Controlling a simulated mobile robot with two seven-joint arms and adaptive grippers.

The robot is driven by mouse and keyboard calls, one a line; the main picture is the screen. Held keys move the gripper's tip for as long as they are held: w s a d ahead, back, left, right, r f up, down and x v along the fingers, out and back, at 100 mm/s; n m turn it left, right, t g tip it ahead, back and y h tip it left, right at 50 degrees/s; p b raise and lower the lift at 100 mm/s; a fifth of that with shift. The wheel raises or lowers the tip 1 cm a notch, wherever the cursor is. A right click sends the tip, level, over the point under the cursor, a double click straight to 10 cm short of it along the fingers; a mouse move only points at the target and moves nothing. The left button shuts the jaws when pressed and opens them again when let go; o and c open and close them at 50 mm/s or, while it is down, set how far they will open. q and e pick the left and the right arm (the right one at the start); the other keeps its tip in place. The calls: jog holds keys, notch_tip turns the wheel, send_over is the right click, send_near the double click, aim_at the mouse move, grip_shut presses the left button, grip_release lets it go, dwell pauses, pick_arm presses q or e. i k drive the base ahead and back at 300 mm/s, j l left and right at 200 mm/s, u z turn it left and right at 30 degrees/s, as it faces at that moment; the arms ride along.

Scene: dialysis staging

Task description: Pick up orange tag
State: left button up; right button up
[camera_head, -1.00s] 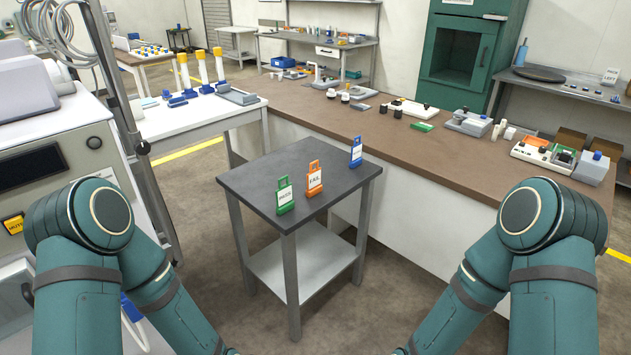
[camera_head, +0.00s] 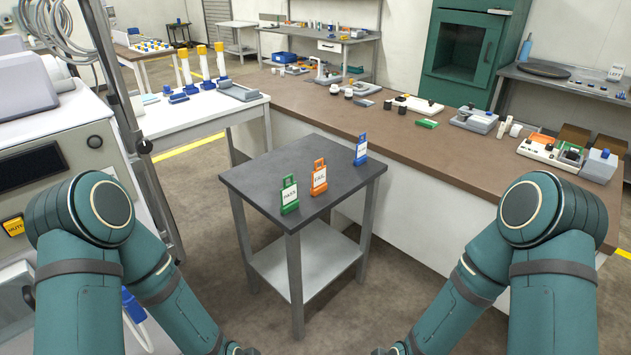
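The orange tag (camera_head: 319,178) stands upright on the small dark-topped table (camera_head: 262,170), with a white label that seems to read FAIL. A green tag (camera_head: 289,195) stands to its left, nearer the front, and a blue tag (camera_head: 361,149) stands to its right, farther back. My two arms reach down along the left and right sides of the view. Only dark parts of their ends show at the bottom edge, below and in front of the table. The fingertips are out of the picture, and both arms are well apart from the tags.
The table has a lower shelf (camera_head: 305,262). A long brown counter (camera_head: 440,165) with devices runs behind and to the right. A white table (camera_head: 190,118) with yellow-topped items stands at the back left. A grey machine (camera_head: 50,165) is at the left.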

aim_at(318, 184)
jog(key=i+j+z, duration=0.1)
jog(key=i+j, duration=0.6)
jog(key=j, duration=0.15)
